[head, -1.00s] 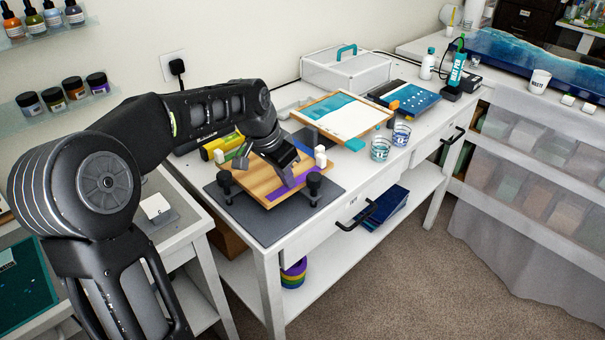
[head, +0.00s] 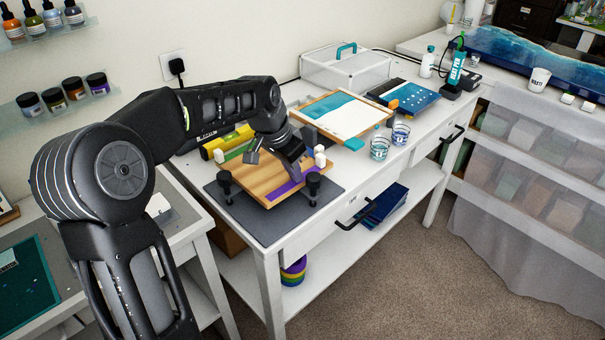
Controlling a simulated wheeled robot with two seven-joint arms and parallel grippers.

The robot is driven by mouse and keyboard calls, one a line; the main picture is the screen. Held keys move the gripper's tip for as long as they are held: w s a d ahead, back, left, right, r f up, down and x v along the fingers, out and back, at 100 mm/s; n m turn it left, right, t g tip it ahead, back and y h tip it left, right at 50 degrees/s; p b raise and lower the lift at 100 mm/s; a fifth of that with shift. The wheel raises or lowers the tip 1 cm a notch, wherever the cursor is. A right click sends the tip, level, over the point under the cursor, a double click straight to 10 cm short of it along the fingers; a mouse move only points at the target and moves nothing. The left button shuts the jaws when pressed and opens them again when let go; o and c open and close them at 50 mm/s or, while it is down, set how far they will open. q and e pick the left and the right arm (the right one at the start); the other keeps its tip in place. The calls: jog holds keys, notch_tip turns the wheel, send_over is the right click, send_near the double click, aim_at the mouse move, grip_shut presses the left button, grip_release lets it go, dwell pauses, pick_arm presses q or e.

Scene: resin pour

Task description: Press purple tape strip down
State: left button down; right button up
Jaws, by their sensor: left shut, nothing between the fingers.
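The purple tape strip (head: 282,190) lies along the front edge of the wooden board (head: 258,184). The board rests on a dark grey mat (head: 233,216) on the white bench. My left gripper (head: 298,177) is shut and empty, with its tip pointing down at the right part of the strip. I cannot tell whether the tip touches the tape, and the gripper hides part of it. My right gripper is not in view.
Black clamp knobs (head: 313,182) and small white posts (head: 320,156) stand around the board. A yellow level (head: 228,142) lies behind it. Two clear cups (head: 380,148) stand to the right, near a framed teal-and-white panel (head: 340,112).

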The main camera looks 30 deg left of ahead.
pick_arm(q)
jog(key=shift+w, duration=0.1)
dwell(0.3)
jog(key=shift+w+d+f+p, duration=0.1)
jog(key=shift+w+d+p, duration=0.05)
jog(key=shift+w, duration=0.3)
jog(key=shift+w+d+f+p, duration=0.1)
jog(key=shift+w+d+p, duration=0.05)
jog(key=shift+w, duration=0.25)
jog(key=shift+w+d+r+p, duration=0.15)
jog(key=shift+w+p, duration=0.15)
jog(key=shift+w, duration=0.05)
jog(key=shift+w+d+p, duration=0.2)
jog(key=shift+w+p, duration=0.1)
jog(key=shift+w, duration=0.4)
jog(key=shift+r+p, duration=1.85)
jog(key=shift+r, duration=0.75)
